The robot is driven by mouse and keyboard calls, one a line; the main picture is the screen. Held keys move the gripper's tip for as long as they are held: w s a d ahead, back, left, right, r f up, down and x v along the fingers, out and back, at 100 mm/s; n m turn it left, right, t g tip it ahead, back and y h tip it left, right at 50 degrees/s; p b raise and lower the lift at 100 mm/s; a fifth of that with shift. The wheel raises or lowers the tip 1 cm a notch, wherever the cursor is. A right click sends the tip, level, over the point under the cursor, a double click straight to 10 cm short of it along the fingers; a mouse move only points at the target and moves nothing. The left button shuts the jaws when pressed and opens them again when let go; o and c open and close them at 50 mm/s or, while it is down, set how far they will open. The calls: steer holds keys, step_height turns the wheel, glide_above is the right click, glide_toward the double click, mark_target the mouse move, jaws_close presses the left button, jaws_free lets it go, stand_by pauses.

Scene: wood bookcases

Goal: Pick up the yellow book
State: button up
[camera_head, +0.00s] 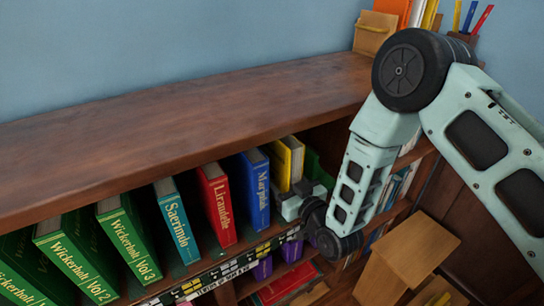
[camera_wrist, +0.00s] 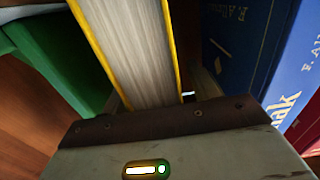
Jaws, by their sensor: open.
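The yellow book (camera_head: 281,166) stands upright on the shelf, just right of the blue book (camera_head: 255,187). In the wrist view its pale page block, edged by yellow covers (camera_wrist: 171,45), runs down the middle of the picture to my gripper (camera_wrist: 152,98). In the head view my gripper (camera_head: 297,197) is at the lower part of the yellow book and hides some of it. The jaws are open, with slivers of the fingers showing on either side of the book. Whether they touch it is hard to tell.
The blue book also shows close at right in the wrist view (camera_wrist: 262,50), and a green book (camera_wrist: 60,60) is at left. A red book (camera_head: 217,205), a teal book (camera_head: 176,222) and green volumes stand further left. The wooden shelf top (camera_head: 180,125) overhangs the row.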

steer(key=shift+w, duration=0.1)
jaws_close()
steer(key=shift+a+r, duration=0.1)
steer(key=shift+r, duration=0.1)
